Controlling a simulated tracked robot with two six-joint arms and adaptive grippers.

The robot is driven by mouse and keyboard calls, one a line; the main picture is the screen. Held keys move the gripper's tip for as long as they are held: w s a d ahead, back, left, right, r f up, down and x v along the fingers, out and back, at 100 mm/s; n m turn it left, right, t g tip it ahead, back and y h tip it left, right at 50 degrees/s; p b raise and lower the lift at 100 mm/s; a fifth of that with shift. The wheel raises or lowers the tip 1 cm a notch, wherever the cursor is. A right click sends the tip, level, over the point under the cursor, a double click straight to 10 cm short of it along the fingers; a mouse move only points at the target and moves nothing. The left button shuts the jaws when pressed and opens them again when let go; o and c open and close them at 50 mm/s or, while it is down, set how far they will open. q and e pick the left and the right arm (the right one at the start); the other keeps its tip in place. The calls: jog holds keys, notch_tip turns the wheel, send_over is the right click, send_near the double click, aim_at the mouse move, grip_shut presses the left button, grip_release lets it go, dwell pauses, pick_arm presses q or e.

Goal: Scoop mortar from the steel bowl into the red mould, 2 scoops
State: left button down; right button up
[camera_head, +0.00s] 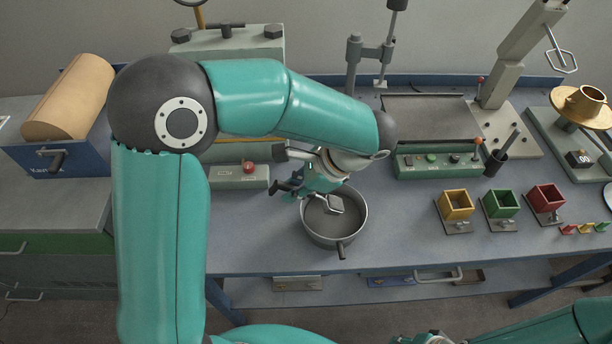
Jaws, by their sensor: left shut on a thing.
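The steel bowl (318,238) stands on the bench at the middle, with grey mortar inside it. My left gripper (310,182) is over the bowl's far left rim, shut on a scoop (335,204). The scoop's flat grey head is inside the bowl's outline; I cannot tell whether it touches the mortar or carries any. The gripper hides most of the scoop's handle. The red mould (545,198) stands at the right on a small dark plate, apart from the gripper. Part of my right arm's end (424,339) shows at the bottom edge, and its fingers cannot be made out.
A green mould (501,205) and a yellow mould (456,206) stand between the bowl and the red mould. A control box (438,163) and a machine lie behind. A brass vessel (580,103) stands at far right. Bench between bowl and yellow mould is clear.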

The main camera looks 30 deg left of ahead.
pick_arm(q)
jog(key=shift+a, duration=0.15)
jog(key=t+h+b, duration=0.1)
jog(key=b, duration=0.1)
jog(key=s+a+t+h+b, duration=0.1)
jog(key=b, duration=0.1)
jog(key=shift+a+h, duration=0.15)
jog(key=shift+h, duration=0.25)
jog(key=shift+s+a+r+t+h+b, duration=0.25)
jog(key=shift+t+h+b, duration=0.15)
jog(key=shift+h+b, duration=0.3)
jog(key=shift+d, duration=0.1)
